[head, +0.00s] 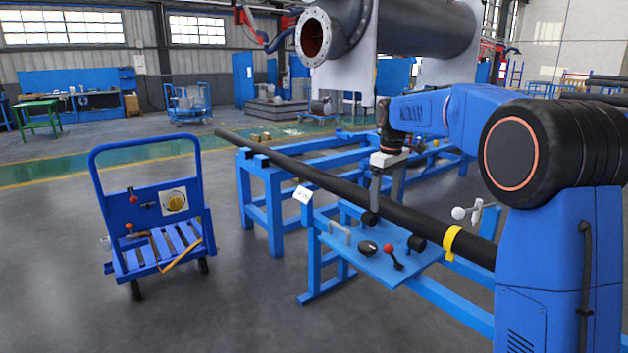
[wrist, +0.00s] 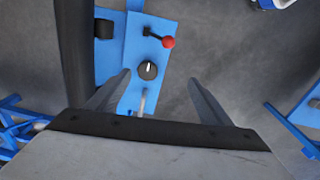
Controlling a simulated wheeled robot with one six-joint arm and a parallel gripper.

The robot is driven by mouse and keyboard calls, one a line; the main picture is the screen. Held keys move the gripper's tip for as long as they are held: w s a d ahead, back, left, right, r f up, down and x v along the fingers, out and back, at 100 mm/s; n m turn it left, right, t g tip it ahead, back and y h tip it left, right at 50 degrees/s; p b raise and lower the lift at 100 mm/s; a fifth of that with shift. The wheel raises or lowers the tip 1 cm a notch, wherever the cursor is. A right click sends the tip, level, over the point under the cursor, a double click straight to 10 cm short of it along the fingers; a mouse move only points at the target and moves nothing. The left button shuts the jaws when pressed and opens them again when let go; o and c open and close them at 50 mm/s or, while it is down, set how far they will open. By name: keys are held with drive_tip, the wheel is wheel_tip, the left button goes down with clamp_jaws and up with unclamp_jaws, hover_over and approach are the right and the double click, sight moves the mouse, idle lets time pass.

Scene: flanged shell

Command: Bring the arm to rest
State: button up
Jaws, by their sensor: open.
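My gripper (head: 386,204) is at the end of my blue arm, pointing down beside the long black pipe and above the blue panel (head: 352,262). In the wrist view my gripper (wrist: 160,78) has its two grey fingers spread apart with nothing between them. Below it the panel (wrist: 130,58) carries a black knob (wrist: 148,70) with a white mark, a lever with a red ball (wrist: 168,42), and a pale handle (wrist: 143,103) partly hidden by the gripper. The fingers appear above the panel; exact clearance cannot be told.
The black pipe (head: 275,153) lies across blue stands (head: 262,178), close to my gripper, with a yellow band (head: 452,242). A blue cart (head: 160,225) stands at left. A large flanged shell (head: 400,30) is behind. Floor between cart and stands is free.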

drive_tip(key=s+d+r+m+t, duration=0.1)
drive_tip(key=s+d+m, duration=0.1)
drive_tip(key=s, duration=1.1)
drive_tip(key=s+d+r+m+t, duration=0.1)
drive_tip(key=s+d+m, duration=0.1)
drive_tip(key=s, duration=1.1)
drive_tip(key=s+f+m, duration=0.1)
drive_tip(key=s+f, duration=0.3)
drive_tip(key=s, duration=0.3)
drive_tip(key=s+d+f+m+t, duration=0.1)
drive_tip(key=s+f, duration=0.3)
drive_tip(key=s, duration=0.3)
drive_tip(key=s+f+m+t, duration=0.1)
drive_tip(key=s+f+m, duration=0.1)
drive_tip(key=s+f, duration=0.2)
drive_tip(key=s, duration=0.3)
drive_tip(key=shift+s+d, duration=0.2)
drive_tip(key=shift+s, duration=0.05)
